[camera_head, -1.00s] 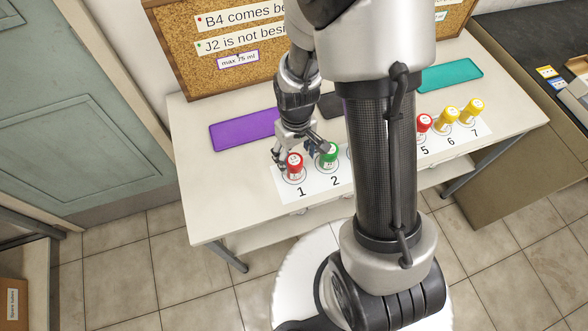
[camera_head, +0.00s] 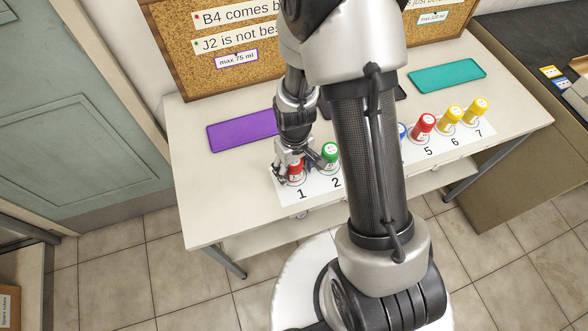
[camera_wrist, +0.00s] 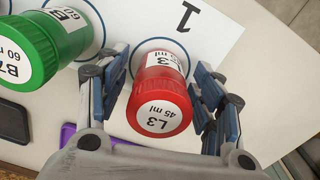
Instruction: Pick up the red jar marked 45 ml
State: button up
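The red jar (camera_wrist: 160,95) has a white lid label reading L3, 45 ml. It stands upright at spot 1 on the white numbered strip, and its red side also shows in the head view (camera_head: 295,178). My gripper (camera_wrist: 165,100) is around the jar, one finger on each side. In the wrist view a narrow gap shows between the jar and the fingers, so the gripper is open. In the head view my gripper (camera_head: 294,172) covers much of the jar.
A green jar (camera_wrist: 45,45), 60 ml, stands close beside at spot 2, and in the head view (camera_head: 329,153). A red jar (camera_head: 423,125) and two yellow jars (camera_head: 450,117) stand at spots 5 to 7. Purple (camera_head: 242,131) and teal (camera_head: 447,76) mats lie behind.

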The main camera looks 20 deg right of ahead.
jog(key=c, duration=1)
jog(key=shift+o, duration=0.2)
jog(key=shift+r, duration=0.15)
